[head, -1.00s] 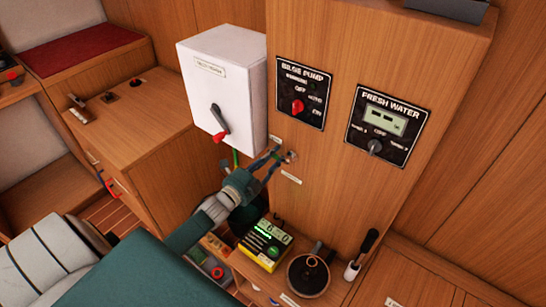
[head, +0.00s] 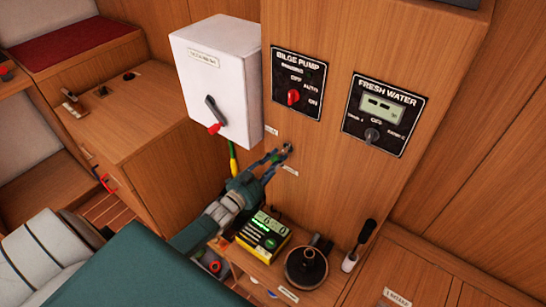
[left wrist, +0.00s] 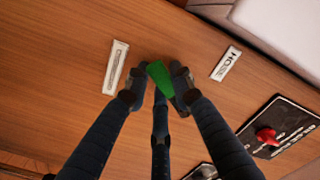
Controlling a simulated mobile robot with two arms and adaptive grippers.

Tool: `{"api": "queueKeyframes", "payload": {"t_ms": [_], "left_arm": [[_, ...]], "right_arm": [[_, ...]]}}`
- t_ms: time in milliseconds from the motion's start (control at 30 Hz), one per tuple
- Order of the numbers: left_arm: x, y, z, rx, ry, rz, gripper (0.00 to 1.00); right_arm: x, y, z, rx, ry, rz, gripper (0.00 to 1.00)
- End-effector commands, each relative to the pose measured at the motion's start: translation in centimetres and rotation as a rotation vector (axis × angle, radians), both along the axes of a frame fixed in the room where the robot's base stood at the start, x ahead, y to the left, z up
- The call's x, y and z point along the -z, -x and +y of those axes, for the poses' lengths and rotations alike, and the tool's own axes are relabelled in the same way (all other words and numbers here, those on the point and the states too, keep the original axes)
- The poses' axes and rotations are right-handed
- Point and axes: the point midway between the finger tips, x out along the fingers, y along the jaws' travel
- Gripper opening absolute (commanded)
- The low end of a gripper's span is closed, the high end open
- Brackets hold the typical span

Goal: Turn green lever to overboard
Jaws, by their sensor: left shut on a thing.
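The green lever (left wrist: 160,77) is a small flat handle on the wooden panel, tilted in the left wrist view. My left gripper (left wrist: 157,87) is shut on it, with dark fingertips at either side and another finger below. In the head view my left gripper (head: 280,155) reaches the panel below the white box, and its fingers mostly hide the lever. One label plate (left wrist: 116,68) lies left of the lever and another (left wrist: 226,63) lies to its right in the left wrist view. The lettering is too small or blurred to read surely. My right gripper is not in view.
The white box (head: 216,80) with a red-tipped handle is up and left of my gripper. The bilge pump panel (head: 298,82) and fresh water panel (head: 384,114) are above right. A yellow meter (head: 262,236), a dark round fitting (head: 306,267) and a black-handled tool (head: 360,245) are below.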

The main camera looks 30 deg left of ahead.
Motion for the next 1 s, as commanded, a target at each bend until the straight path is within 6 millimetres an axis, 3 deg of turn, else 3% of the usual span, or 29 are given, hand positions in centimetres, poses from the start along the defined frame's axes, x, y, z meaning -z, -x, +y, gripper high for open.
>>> {"api": "queueKeyframes", "payload": {"t_ms": [500,1000], "left_arm": [[0.7,0.2,-2.3,0.0,0.442,0.037,0.0],[0.7,0.3,-3.2,0.0,0.619,0.051,0.0]], "right_arm": [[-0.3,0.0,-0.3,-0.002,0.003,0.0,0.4],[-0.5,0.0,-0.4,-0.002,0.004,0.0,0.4]]}}
